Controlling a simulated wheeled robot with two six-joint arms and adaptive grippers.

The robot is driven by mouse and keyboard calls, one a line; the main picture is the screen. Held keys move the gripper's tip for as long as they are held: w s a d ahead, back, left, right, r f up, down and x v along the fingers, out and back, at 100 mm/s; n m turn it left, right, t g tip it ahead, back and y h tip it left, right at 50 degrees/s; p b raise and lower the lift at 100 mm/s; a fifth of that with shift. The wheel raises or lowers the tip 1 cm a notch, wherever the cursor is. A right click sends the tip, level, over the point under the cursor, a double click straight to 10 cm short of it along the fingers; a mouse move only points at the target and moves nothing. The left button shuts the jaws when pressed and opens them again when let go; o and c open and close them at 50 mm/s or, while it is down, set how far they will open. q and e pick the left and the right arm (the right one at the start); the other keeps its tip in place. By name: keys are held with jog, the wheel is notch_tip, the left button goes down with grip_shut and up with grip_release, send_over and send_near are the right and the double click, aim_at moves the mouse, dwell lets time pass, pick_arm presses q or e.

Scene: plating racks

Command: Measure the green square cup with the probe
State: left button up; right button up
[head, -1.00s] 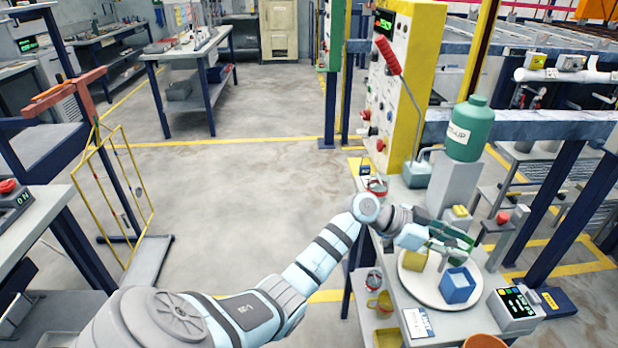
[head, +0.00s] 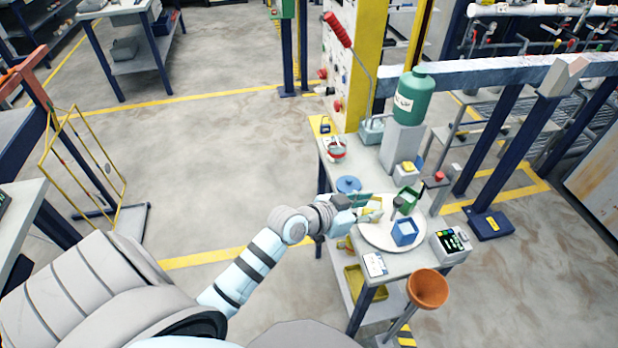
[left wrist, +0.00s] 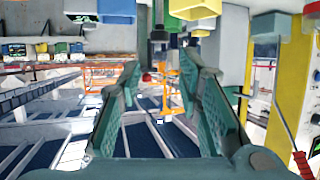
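The green square cup (head: 407,200) is on the far part of a round white plate (head: 367,236) on the bench in the head view. A blue square cup (head: 404,232) is nearer on the plate. A yellow cup (head: 374,209) is at its left, partly hidden by my left gripper (head: 366,207). In the left wrist view my left gripper's green fingers (left wrist: 160,75) are spread apart with nothing gripped between them. A small dark upright piece (head: 398,203) is beside the green cup; I cannot tell whether it is the probe. My right gripper is not in view.
A meter with a lit display (head: 451,243) stands right of the plate. A green bottle (head: 412,95) stands on a grey block behind. A blue round item (head: 348,185) lies left of the plate.

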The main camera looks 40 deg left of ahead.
pick_arm(q)
jog(key=s+a+f+n+g+y, duration=0.1)
jog(key=s+f, duration=0.3)
jog(key=f, duration=0.4)
jog(key=s+a+f+n+g+y+b, duration=0.1)
jog(key=s+a+f, duration=0.3)
jog(key=f, duration=0.5)
jog(key=s+a+f+n+g+y+b, duration=0.1)
jog(key=s+f, duration=0.3)
jog(key=f, duration=0.5)
jog(key=shift+a+f+n+g+y, duration=0.25)
jog(key=shift+a+n+g+y, duration=0.15)
jog(key=shift+a+g+y, duration=0.4)
jog(key=shift+o, duration=0.6)
jog(key=shift+s, duration=0.1)
